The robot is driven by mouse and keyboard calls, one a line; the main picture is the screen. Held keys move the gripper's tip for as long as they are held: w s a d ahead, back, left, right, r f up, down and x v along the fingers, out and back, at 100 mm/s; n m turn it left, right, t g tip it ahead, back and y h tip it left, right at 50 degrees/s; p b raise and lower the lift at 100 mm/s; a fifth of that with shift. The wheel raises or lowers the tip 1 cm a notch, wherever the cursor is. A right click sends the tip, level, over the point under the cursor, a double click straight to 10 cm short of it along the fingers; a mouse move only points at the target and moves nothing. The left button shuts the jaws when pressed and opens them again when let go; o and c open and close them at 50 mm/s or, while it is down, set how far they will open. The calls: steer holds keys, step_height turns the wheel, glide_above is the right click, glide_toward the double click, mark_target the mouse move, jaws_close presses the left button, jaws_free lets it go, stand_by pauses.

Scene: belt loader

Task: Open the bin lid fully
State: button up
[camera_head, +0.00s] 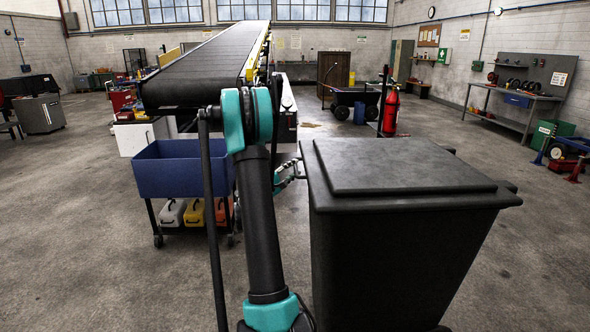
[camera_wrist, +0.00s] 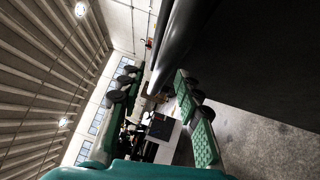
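The black bin (camera_head: 395,260) stands at the right in the head view, its lid (camera_head: 400,165) lying flat and closed on top. My gripper (camera_head: 294,170) is at the bin's left side, near the lid's left edge, partly behind my arm. In the wrist view my gripper (camera_wrist: 157,82) is open, its two green-padded fingers well apart with nothing clearly held between them. The dark bin (camera_wrist: 260,60) fills the upper right there, and a rounded dark edge (camera_wrist: 176,45) runs down toward the space between the fingertips. Whether the fingers touch it, I cannot tell.
A blue tub cart (camera_head: 180,172) with several cases on its lower shelf stands left of my arm. A conveyor belt (camera_head: 215,60) slopes up behind it. A red fire extinguisher (camera_head: 391,110) stands behind the bin. The floor right of the bin is clear.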

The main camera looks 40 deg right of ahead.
steer(key=shift+w+d+r, duration=0.1)
steer(key=shift+w+d, duration=0.05)
steer(key=shift+d, duration=0.45)
jaws_close()
